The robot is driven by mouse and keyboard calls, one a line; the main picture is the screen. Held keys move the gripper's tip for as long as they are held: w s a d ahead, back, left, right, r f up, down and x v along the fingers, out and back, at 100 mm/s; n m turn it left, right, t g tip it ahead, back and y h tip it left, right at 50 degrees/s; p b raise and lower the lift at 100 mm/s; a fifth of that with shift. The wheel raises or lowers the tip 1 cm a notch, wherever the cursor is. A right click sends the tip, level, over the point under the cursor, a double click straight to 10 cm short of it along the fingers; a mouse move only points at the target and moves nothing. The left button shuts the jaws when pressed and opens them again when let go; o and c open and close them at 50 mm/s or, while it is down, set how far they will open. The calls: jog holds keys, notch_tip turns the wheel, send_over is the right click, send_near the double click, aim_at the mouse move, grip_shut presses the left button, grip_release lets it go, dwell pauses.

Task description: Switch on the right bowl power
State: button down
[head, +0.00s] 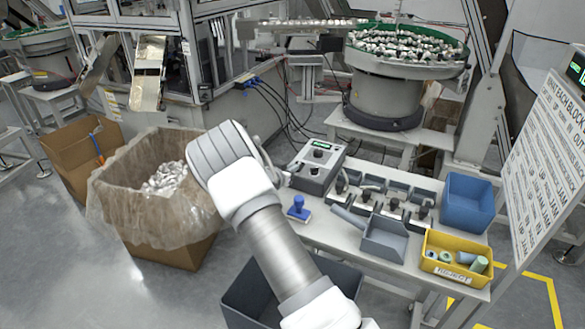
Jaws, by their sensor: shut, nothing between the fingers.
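The right bowl (405,52) is a round feeder with a green rim, full of small metal and dark parts, on a grey drum. A grey control box (318,166) with a small lit display and dark knobs sits at the left end of the bench; I take it to be the bowl's controller. Its power switch is too small to make out. My gripper (286,176) is at the box's left side, mostly hidden behind my own wrist. It is shut and empty. I cannot tell whether it touches the box.
The bench (335,238) holds a blue-handled stamp (298,208), small fixtures, a grey bin (385,240), a blue bin (467,202) and a yellow bin (455,262). A lined carton (150,215) stands left of my arm. A slanted sign board (545,150) borders the right.

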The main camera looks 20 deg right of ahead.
jog(key=shift+r+p, duration=0.65)
jog(key=shift+r, duration=0.15)
